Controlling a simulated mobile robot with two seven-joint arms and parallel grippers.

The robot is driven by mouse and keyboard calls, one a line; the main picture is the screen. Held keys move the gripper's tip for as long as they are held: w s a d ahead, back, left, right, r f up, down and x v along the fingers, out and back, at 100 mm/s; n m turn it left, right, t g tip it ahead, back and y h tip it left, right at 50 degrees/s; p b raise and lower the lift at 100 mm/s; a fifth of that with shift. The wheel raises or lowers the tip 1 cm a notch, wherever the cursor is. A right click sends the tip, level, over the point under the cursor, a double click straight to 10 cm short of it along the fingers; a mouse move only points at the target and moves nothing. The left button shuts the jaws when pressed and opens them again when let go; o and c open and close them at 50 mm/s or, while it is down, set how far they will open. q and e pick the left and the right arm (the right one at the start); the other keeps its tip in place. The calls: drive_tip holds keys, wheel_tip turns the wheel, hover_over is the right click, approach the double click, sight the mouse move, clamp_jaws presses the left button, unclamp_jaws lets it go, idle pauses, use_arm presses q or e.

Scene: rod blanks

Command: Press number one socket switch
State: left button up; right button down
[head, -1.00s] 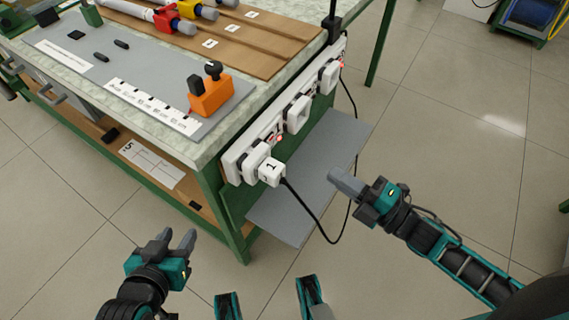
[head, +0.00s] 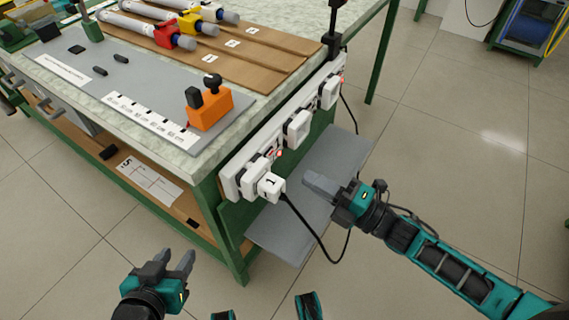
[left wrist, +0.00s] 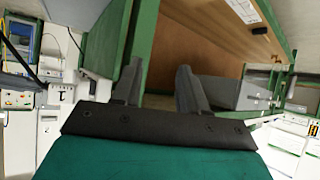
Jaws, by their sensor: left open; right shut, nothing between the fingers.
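A white power strip (head: 231,178) is fixed along the right end of the workbench. The plug marked 1 (head: 270,186) sits at its near end with a black cable hanging from it. A small red light (head: 277,153) shows on the strip just beyond that plug; the switch itself is too small to make out. My right gripper (head: 308,182) is shut and empty, to the right of plug 1, its fingertips pointing left at the strip and apart from it. My left gripper (head: 175,262) is open and empty in front of the bench; its fingers also show in the left wrist view (left wrist: 158,88).
More white plugs (head: 298,127) sit farther along the strip. A grey shelf (head: 285,228) juts out below it. On the bench top are an orange block (head: 209,108), a ruler strip (head: 150,119) and rods on brown boards.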

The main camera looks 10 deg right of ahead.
sight(272, 155)
drive_tip(key=b+x, duration=0.1)
drive_tip(key=x, duration=0.6)
drive_tip(key=shift+w+a, duration=0.2)
use_arm(q)
drive_tip(key=shift+w+d, duration=0.2)
drive_tip(key=shift+d, duration=0.1)
drive_tip(key=shift+r, duration=0.1)
use_arm(e)
drive_tip(key=shift+w+a+r+p, duration=0.1)
drive_tip(key=shift+r+p, duration=0.15)
drive_tip(key=shift+p, duration=0.3)
drive_tip(key=p, duration=0.2)
drive_tip(key=r+g+h+p, duration=0.1)
drive_tip(key=shift+w+a+p, duration=0.15)
drive_tip(key=shift+w+p, duration=0.05)
drive_tip(key=shift+p, duration=0.2)
drive_tip(key=shift+f+b, duration=0.35)
drive_tip(key=shift+b, duration=0.15)
use_arm(q)
drive_tip(key=shift+s+a+r, duration=0.15)
drive_tip(key=shift+r, duration=0.45)
drive_tip(key=shift+s+a+r, duration=0.1)
drive_tip(key=shift+a+r, duration=0.05)
drive_tip(key=shift+r, duration=0.45)
use_arm(e)
drive_tip(key=shift+r, duration=0.1)
